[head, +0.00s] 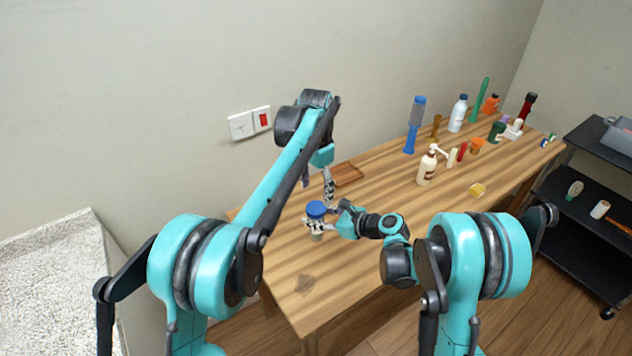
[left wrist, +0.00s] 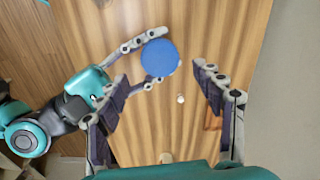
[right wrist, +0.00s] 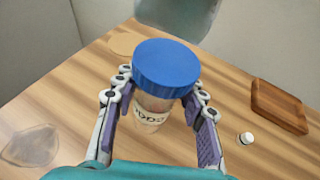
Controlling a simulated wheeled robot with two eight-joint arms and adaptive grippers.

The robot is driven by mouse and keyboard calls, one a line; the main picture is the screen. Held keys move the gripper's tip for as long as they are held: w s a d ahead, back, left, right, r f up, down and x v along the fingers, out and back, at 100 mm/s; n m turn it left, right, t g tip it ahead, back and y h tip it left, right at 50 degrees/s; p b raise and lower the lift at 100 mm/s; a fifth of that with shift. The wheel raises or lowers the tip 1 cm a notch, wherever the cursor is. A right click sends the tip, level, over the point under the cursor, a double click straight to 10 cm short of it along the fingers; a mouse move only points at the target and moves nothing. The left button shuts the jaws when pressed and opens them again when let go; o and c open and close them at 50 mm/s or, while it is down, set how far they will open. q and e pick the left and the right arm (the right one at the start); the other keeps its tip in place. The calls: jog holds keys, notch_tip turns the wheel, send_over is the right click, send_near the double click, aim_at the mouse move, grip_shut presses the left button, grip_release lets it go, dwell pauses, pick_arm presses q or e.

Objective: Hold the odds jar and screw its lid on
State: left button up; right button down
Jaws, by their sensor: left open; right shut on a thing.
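The odds jar (right wrist: 150,115) is clear with a white label and stands upright near the table's near end. Its blue lid (right wrist: 165,67) sits on its mouth; I cannot tell how tightly. The lid also shows in the head view (head: 316,208) and the left wrist view (left wrist: 160,57). My right gripper (head: 320,224) is shut on the jar, with a finger on each side below the lid. My left gripper (head: 327,182) is open and empty above the lid, pointing down. In the left wrist view its fingers are spread, with the lid beyond them, apart from both.
A brown tray (right wrist: 278,106) and a small white-capped bottle (right wrist: 245,138) are close by. A clear flat piece (right wrist: 30,146) lies on the other side. A pump bottle (head: 427,167) and several other bottles stand farther back. The table's front left is mostly free.

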pick_arm(q)
jog(key=n, duration=0.5)
jog(key=shift+r, duration=0.15)
jog(key=n, duration=0.5)
jog(key=shift+r, duration=0.15)
jog(key=n, duration=0.7)
jog(key=shift+r, duration=0.25)
jog(key=n, duration=0.5)
jog(key=shift+r, duration=0.2)
jog(key=n, duration=0.4)
jog(key=shift+r+n, duration=0.15)
jog(key=shift+n, duration=0.15)
jog(key=n, duration=0.4)
jog(key=shift+r, duration=0.15)
jog(key=n, duration=0.3)
jog(key=shift+r+n, duration=0.1)
jog(key=shift+n, duration=0.3)
